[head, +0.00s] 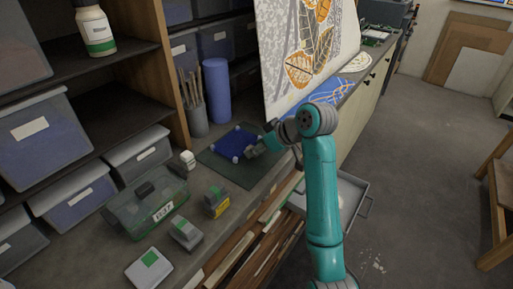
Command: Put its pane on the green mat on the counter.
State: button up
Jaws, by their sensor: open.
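A dark blue square pane (235,143) with small pale pieces at its corners lies on the dark green mat (230,174) on the counter. My gripper (254,152) is at the right edge of the pane, low over the mat. Its jaws are small in this view but open. I cannot tell whether they touch the pane. My arm comes in from the right and hides the right part of the mat.
A lidded green box (146,206) and several small boxes stand at the front left of the counter. A small white object (188,159) is left of the mat. A blue cylinder (217,91) stands behind. A large patterned sheet (275,60) rises at the back right.

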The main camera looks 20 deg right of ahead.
jog(key=v, duration=0.7)
dwell(0.3)
